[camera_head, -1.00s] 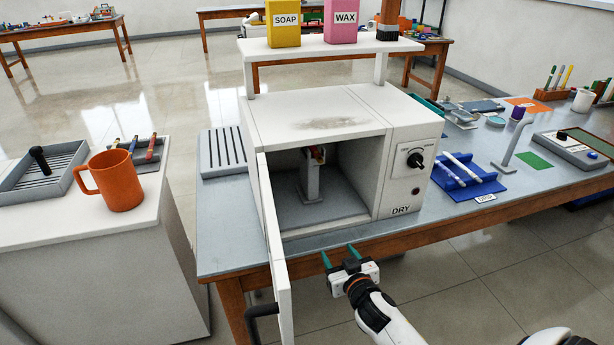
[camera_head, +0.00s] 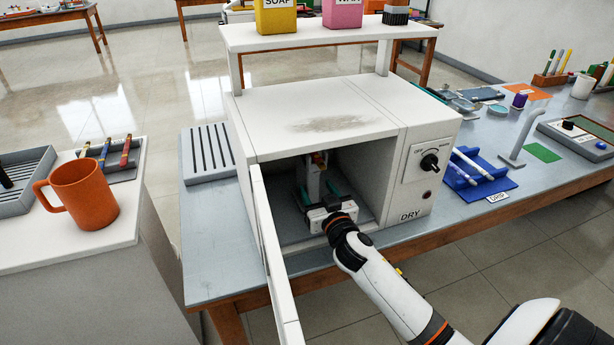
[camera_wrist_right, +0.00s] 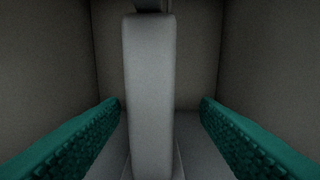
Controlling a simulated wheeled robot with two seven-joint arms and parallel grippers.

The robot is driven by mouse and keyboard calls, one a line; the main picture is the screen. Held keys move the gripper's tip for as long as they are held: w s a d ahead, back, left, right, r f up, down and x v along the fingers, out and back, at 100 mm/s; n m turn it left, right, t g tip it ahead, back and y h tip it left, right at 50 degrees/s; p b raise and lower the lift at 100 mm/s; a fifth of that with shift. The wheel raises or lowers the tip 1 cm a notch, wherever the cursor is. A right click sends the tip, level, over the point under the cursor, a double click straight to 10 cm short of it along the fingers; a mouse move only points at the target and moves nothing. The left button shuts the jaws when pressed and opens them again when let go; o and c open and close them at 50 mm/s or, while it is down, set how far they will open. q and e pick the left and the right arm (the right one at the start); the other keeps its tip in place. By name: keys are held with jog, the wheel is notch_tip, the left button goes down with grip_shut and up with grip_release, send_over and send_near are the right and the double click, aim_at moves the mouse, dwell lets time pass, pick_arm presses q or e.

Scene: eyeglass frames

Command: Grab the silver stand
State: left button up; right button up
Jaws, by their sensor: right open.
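The silver stand (camera_head: 313,180) is upright inside the white DRY oven, toward its back, with a small orange-brown thing at its top. Its grey post (camera_wrist_right: 150,95) fills the middle of the right wrist view. My right gripper (camera_head: 325,195) reaches into the oven through the open front. Its two teal fingers are spread, one on each side of the post, with a gap to it on both sides. The gripper hides the lower part of the stand in the head view. My left gripper is not in view.
The oven door (camera_head: 275,260) stands open at the left of the opening. The oven's right wall and control panel (camera_head: 428,165) are close to my right arm. A shelf (camera_head: 310,38) with soap and wax boxes stands above. An orange mug (camera_head: 85,195) sits on the left counter.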

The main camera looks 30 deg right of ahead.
jog(key=shift+w+d, duration=0.1)
jog(key=shift+w, duration=0.55)
jog(key=x, duration=0.3)
jog(key=shift+w+a+r, duration=0.15)
jog(key=shift+w+a, duration=0.05)
jog(key=shift+w, duration=0.2)
jog(key=shift+w+d, duration=0.1)
jog(key=shift+w, duration=0.35)
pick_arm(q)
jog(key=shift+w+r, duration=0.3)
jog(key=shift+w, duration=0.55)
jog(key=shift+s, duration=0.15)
pick_arm(e)
jog(key=c, duration=1.2)
